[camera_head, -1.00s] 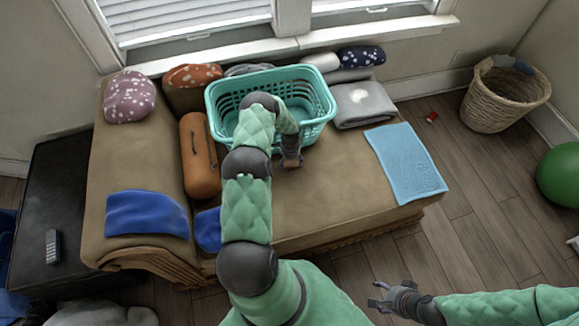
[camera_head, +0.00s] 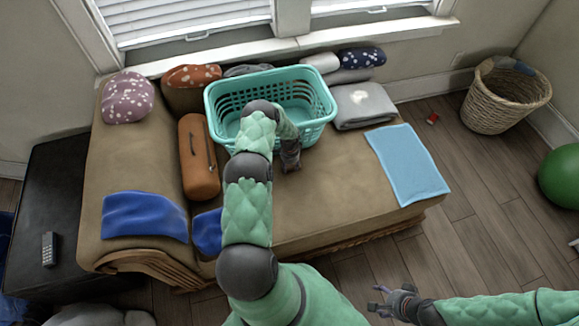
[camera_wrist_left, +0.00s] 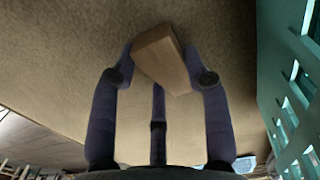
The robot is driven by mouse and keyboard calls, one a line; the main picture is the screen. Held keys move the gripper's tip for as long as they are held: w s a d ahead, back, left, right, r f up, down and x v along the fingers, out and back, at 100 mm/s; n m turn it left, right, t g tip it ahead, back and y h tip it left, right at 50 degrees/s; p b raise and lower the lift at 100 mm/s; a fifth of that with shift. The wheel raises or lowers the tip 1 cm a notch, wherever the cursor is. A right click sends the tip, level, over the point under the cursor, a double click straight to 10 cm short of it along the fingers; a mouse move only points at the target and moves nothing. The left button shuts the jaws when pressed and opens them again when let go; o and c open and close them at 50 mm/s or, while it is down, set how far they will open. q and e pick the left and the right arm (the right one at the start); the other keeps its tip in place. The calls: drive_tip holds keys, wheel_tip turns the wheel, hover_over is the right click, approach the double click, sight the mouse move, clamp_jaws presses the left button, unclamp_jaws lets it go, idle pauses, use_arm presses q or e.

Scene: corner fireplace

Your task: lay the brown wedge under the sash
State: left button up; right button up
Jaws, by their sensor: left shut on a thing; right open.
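The brown wedge (camera_wrist_left: 162,58) is a small light-brown block, seen between the fingers of my left gripper (camera_wrist_left: 160,75) in the left wrist view. The gripper is shut on it above tan upholstery. In the head view my left gripper (camera_head: 290,165) points down over the sofa seat, just in front of the teal basket; the wedge cannot be made out there. The window sash (camera_head: 210,43) is at the top, below white blinds and behind the sofa. My right gripper (camera_head: 380,300) is open and empty over the floor at the bottom.
The teal basket (camera_head: 322,110) stands on the tan sofa (camera_head: 310,205), between my left gripper and the window. An orange bolster (camera_head: 199,175) lies left of my arm. A light-blue towel (camera_head: 408,165) and folded grey cloth (camera_head: 363,106) lie to the right.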

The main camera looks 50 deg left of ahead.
sight(290, 166)
use_arm(q)
drive_tip(key=shift+r, duration=0.1)
drive_tip(key=shift+r+p, duration=0.35)
drive_tip(key=shift+r, duration=0.15)
wheel_tip(290, 166, up, 2)
drive_tip(key=shift+r+p, duration=0.1)
drive_tip(key=shift+p, duration=0.55)
drive_tip(key=s+d+r+p, duration=0.5)
drive_tip(key=s+d+r, duration=0.4)
drive_tip(key=d, duration=0.1)
drive_tip(key=shift+s+d+r, duration=0.2)
drive_tip(key=shift+d+r, duration=0.05)
drive_tip(key=shift+r, duration=0.05)
drive_tip(key=w+d+r+n, duration=0.2)
drive_tip(key=w+d+r, duration=0.6)
drive_tip(key=r, duration=0.3)
drive_tip(key=d+r+n, duration=0.3)
drive_tip(key=d+r, duration=1.2)
drive_tip(key=shift+d, duration=0.25)
